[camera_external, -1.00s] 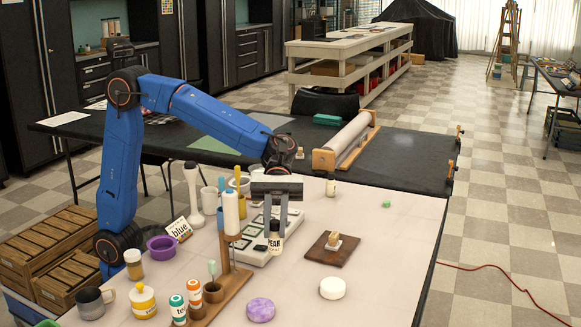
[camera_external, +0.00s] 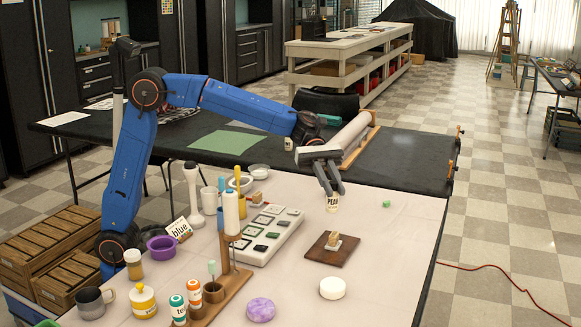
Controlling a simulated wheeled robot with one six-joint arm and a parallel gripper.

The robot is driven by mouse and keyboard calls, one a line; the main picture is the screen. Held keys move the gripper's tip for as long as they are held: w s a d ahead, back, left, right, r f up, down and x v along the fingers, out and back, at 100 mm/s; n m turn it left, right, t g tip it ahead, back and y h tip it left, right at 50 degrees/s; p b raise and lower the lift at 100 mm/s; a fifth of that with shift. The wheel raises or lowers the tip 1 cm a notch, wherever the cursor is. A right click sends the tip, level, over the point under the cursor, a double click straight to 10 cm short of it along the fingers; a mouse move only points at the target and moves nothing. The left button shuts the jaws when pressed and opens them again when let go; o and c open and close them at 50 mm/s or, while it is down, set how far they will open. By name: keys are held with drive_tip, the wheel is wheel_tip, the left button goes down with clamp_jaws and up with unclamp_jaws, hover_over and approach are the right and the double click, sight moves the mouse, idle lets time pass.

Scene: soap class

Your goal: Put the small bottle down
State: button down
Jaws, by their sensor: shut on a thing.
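The small bottle (camera_external: 332,202), pale with dark lettering that starts "PEA", is between the fingers of my gripper (camera_external: 331,190). My gripper points down over the back right part of the pale table (camera_external: 390,265) and is shut on the bottle. The bottle looks upright, with its lower part showing below the fingers. I cannot tell whether its base touches the table. Its top is hidden by the fingers.
A brown board (camera_external: 331,250) with a small block stands in front of the bottle. A white tray of tiles (camera_external: 268,236) is to the left. A green piece (camera_external: 386,204) lies to the right. A white round soap (camera_external: 332,288) and a purple one (camera_external: 261,310) are nearer.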

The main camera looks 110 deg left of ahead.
drive_tip(key=s+a+n+t+y, duration=0.1)
drive_tip(key=a+n+t+y, duration=0.2)
drive_tip(key=a, duration=2)
drive_tip(key=s+a+n+y, duration=0.2)
drive_tip(key=s+a, duration=0.4)
drive_tip(key=a, duration=0.7)
drive_tip(key=s+a+n+t+y, duration=0.1)
drive_tip(key=s+a+n+y, duration=0.1)
drive_tip(key=s+a, duration=0.5)
drive_tip(key=s+a+n+t+y, duration=0.1)
drive_tip(key=s+a, duration=0.6)
drive_tip(key=a, duration=1.1)
drive_tip(key=shift+a+n+y, duration=0.35)
drive_tip(key=shift+n+y, duration=0.25)
drive_tip(key=shift+y, duration=0.3)
drive_tip(key=s+a+n+y, duration=0.3)
drive_tip(key=s+a+y, duration=0.1)
drive_tip(key=s+a, duration=1.35)
drive_tip(key=shift+s+d+f, duration=0.3)
drive_tip(key=shift+f, duration=1.45)
drive_tip(key=shift+s+d+f, duration=0.25)
drive_tip(key=shift+s+f, duration=0.05)
drive_tip(key=shift+f, duration=1.45)
drive_tip(key=shift+s+d+f, duration=0.3)
drive_tip(key=shift+f, duration=1.45)
drive_tip(key=shift+f, duration=0.15)
drive_tip(key=c, duration=1.6)
unclamp_jaws()
drive_tip(key=shift+c, duration=0.2)
